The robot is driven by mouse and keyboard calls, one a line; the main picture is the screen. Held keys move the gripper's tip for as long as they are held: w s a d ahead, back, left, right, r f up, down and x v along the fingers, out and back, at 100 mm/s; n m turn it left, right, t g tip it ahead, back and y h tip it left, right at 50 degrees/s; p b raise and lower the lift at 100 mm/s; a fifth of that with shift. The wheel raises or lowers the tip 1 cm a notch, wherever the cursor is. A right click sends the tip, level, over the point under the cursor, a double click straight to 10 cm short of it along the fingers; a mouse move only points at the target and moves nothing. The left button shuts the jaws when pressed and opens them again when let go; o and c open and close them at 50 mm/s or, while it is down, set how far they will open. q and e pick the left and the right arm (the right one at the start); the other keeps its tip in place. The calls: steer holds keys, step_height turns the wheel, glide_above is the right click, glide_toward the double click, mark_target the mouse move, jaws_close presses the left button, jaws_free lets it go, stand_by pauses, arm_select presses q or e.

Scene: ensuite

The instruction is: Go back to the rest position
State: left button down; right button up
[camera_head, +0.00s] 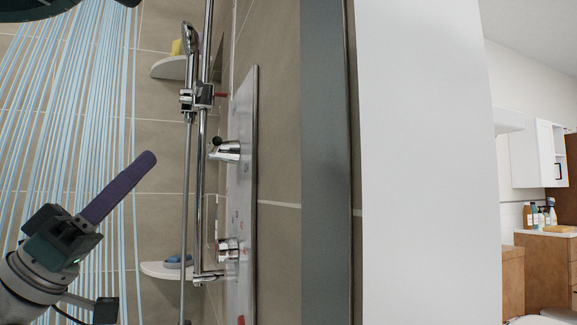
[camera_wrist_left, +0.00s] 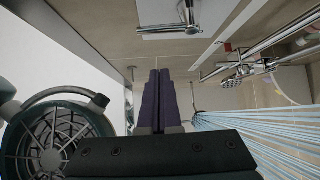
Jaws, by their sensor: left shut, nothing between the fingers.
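My left gripper (camera_head: 145,162) shows at the lower left of the head view, raised and pointing up to the right, with purple fingers closed together. The left wrist view shows the same fingers (camera_wrist_left: 159,78) side by side with nothing between them. It is in the shower area, left of the metal shower panel and apart from it. My right gripper is in neither view.
Blue water streams (camera_head: 75,100) run down on the left. A shower rail (camera_head: 200,150) and a metal panel (camera_head: 243,190) with a lever tap (camera_head: 226,151) stand right of my gripper. A white wall (camera_head: 430,160) fills the right. Bottles (camera_head: 540,216) stand on a far counter.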

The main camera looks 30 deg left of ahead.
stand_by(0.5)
arm_select(q)
steer(key=w+d+f+n+g+y+p, duration=0.1)
steer(key=d+f+n+g+y+p, duration=0.1)
steer(key=d+f+y, duration=0.1)
steer(key=w+d+f+n+g+y+p, duration=0.1)
steer(key=d+f+n+g+y+p, duration=0.1)
steer(key=f+y, duration=0.3)
steer(key=w+d+f+n+g+y+p, duration=0.2)
steer(key=d+f+g+y+p, duration=0.1)
steer(key=d+f+y+p, duration=0.1)
step_height(320, 180, down, 2)
steer(key=shift+w+d+f+g+y, duration=0.15)
steer(key=shift+g+y, duration=0.15)
steer(key=shift+y, duration=0.3)
steer(key=s+d+f+m+g+p, duration=0.1)
steer(key=s+d+g+p, duration=0.25)
steer(key=s, duration=0.35)
steer(key=s+d+f+m+g+y+p, duration=0.1)
steer(key=s+d+g+p, duration=0.1)
steer(key=s+g, duration=0.4)
steer(key=s+d+m+g+p, duration=0.1)
steer(key=s+d+g+p, duration=0.15)
steer(key=s, duration=0.55)
step_height(320, 180, up, 36)
steer(key=p, duration=3.6)
steer(key=shift+a+f+g+p, duration=0.25)
steer(key=shift+a+g+p, duration=0.05)
steer(key=shift+p, duration=0.1)
steer(key=shift+w, duration=0.1)
